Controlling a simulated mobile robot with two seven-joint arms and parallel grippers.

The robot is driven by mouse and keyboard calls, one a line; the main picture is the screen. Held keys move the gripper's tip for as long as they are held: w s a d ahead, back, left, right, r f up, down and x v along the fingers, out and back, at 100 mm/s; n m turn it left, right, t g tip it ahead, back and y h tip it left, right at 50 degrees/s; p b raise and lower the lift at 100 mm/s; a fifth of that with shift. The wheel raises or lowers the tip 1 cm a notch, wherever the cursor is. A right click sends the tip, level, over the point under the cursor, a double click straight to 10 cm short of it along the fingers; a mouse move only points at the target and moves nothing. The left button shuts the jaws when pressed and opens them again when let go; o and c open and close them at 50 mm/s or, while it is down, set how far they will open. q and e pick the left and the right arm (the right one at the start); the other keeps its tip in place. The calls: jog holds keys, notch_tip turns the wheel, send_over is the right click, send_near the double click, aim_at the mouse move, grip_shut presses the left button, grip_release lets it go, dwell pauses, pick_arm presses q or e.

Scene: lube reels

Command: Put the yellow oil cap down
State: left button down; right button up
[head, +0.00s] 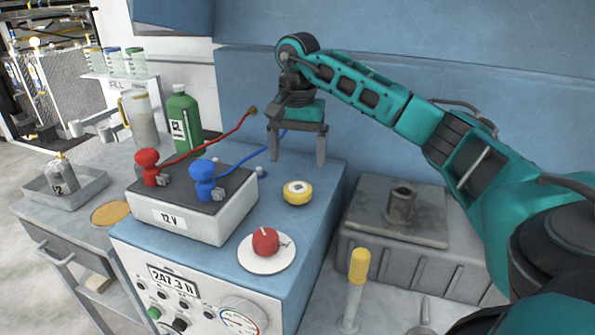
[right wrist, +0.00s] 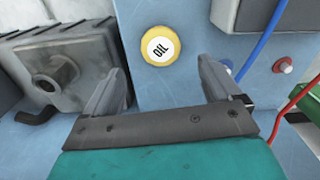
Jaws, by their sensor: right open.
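The yellow oil cap (head: 298,192) lies on the blue top of the bench unit, right of the 12 V battery. It also shows in the right wrist view (right wrist: 161,47), with its white OIL label facing the camera. My right gripper (head: 297,160) is above the blue top, behind the cap in the head view. In the right wrist view its two fingers (right wrist: 165,82) are spread apart with nothing between them, and the cap lies beyond them, clear of both. My left gripper is not in view.
A 12 V battery (head: 185,226) with red and blue clamps and cables stands left of the cap. A red knob (head: 265,241) is in front. A grey metal box (head: 360,243) with a raised filler neck (head: 401,203) stands right. A green bottle (head: 184,122) is behind left.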

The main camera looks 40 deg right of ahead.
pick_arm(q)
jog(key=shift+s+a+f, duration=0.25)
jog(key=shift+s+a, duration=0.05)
pick_arm(e)
notch_tip(320, 180, up, 4)
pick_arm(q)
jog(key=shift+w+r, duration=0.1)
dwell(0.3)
